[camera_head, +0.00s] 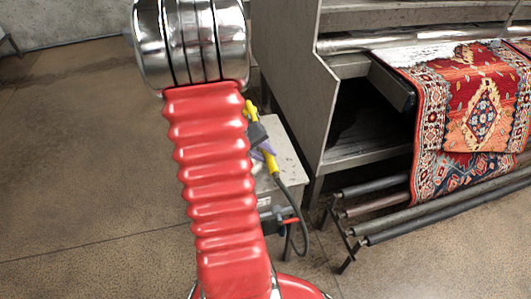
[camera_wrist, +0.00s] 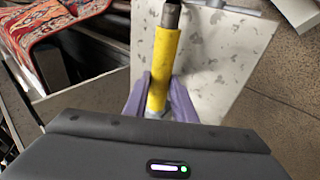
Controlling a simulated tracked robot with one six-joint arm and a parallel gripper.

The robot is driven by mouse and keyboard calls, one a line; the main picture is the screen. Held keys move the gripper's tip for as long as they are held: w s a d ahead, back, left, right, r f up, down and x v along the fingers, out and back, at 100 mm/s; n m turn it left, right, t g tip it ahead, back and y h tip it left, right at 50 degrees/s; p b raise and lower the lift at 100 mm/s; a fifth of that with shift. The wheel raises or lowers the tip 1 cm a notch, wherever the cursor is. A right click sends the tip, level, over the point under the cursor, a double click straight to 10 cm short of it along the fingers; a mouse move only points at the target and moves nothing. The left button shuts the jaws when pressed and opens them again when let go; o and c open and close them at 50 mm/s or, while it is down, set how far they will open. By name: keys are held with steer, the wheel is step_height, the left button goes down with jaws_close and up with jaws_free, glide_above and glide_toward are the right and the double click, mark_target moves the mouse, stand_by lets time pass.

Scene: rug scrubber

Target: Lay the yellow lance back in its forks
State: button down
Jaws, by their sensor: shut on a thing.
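The yellow lance (camera_wrist: 165,58) is between the purple fingertips of my gripper (camera_wrist: 158,98) in the wrist view, with its dark metal end pointing to the top of the picture. My gripper is shut on it. In the head view the lance (camera_head: 269,161) shows in yellow parts beside my red arm, and a dark hose hangs from its lower end. My gripper (camera_head: 260,145) is partly hidden there by my arm. A grey metal bar (camera_wrist: 232,9) crosses the top of the wrist view; I cannot tell whether it belongs to the forks.
A small stand with a pale, spotted top (camera_head: 286,152) is below the lance; the spotted top (camera_wrist: 208,65) also shows in the wrist view. To its right are a grey metal machine (camera_head: 292,70), a patterned red rug (camera_head: 450,100) and rollers (camera_head: 420,222). Open floor lies left.

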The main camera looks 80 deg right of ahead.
steer(key=shift+d, duration=0.1)
stand_by(0.3)
steer(key=c, duration=1.4)
jaws_free()
steer(key=v, duration=1.3)
steer(key=shift+w+a+r, duration=0.2)
steer(key=shift+a+r, duration=0.05)
steer(key=shift+a, duration=0.05)
